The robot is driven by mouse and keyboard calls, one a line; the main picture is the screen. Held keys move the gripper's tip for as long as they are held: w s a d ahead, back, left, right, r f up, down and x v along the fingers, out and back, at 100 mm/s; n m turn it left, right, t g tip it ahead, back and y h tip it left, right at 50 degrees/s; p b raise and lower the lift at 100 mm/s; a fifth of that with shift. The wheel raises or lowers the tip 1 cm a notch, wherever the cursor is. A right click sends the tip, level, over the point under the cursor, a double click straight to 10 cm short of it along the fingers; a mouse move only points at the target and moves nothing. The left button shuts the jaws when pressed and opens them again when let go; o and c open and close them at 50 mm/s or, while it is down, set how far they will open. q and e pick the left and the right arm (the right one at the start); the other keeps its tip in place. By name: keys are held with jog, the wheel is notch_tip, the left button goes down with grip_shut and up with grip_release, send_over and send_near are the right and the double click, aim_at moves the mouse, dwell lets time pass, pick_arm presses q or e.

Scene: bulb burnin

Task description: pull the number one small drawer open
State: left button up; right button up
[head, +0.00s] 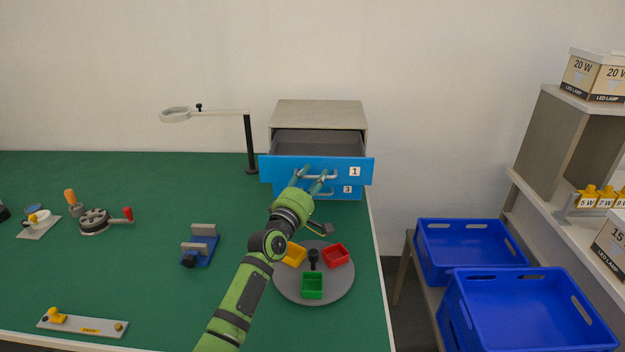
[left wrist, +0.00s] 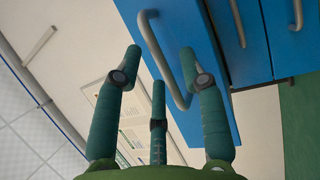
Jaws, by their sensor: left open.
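The number one small drawer (head: 278,168) has a blue front with a "1" label and stands pulled out of the grey cabinet (head: 318,113); its inside shows from above. Its bar handle (left wrist: 163,62) is grey. My left gripper (head: 313,174) is at this handle, in front of the blue front. In the left wrist view my left gripper (left wrist: 158,65) has its fingers spread open, with the handle between them in the picture. I cannot tell whether they touch it. The fingers partly hide the handle in the head view. My right gripper is not in view.
A drawer labelled 3 (head: 346,194) is below. A grey round tray (head: 335,293) with yellow, red and green bins lies under my left arm. A ring on a stand (head: 250,145) is left of the cabinet. Blue crates (head: 470,255) stand right of the green table (head: 130,180).

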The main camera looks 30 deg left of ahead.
pick_arm(q)
jog(key=shift+s+f, duration=0.1)
jog(key=shift+s, duration=0.05)
jog(key=v, duration=1.1)
jog(key=shift+s, duration=0.4)
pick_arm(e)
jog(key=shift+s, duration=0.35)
